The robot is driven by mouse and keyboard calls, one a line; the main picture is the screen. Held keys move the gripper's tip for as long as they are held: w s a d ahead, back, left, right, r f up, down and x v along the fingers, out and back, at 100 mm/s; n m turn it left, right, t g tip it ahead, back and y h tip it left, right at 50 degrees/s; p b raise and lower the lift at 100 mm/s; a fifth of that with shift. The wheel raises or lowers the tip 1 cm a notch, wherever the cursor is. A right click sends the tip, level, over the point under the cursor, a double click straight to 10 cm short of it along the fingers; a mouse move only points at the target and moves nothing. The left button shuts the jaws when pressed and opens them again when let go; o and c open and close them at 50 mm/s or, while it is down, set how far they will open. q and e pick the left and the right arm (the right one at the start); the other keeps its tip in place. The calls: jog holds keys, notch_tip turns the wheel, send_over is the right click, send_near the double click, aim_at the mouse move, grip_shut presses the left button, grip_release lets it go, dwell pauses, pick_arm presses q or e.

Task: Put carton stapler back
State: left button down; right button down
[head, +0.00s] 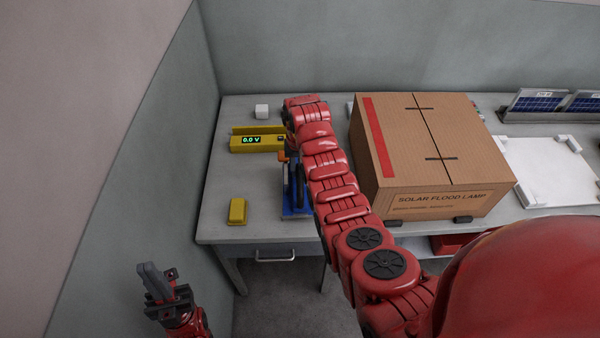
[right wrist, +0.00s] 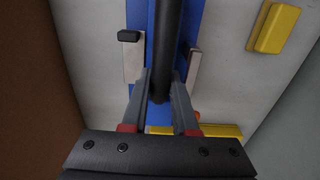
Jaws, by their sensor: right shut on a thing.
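The carton stapler shows as a black bar-like part (right wrist: 165,40) in the right wrist view. In the head view its dark part (head: 300,184) is beside my right arm, which hides some of it. A blue base (head: 297,212) lies under it near the table's front left; the right wrist view also shows this blue surface (right wrist: 138,15). My right gripper (right wrist: 161,85) is shut on the stapler's black part, one finger on each side. My left gripper (head: 158,282) is off the table at the lower left, apart from everything; its finger gap is unclear.
A large cardboard box (head: 425,150) stands right of my right arm. A white panel (head: 548,172) lies at the right. Bare table (head: 222,185) shows at the left.

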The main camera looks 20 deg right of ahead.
jog(key=shift+w, duration=0.15)
jog(key=shift+f+p, duration=0.75)
jog(key=shift+f, duration=0.9)
jog(key=shift+f, duration=0.15)
jog(key=c, duration=0.7)
grip_release()
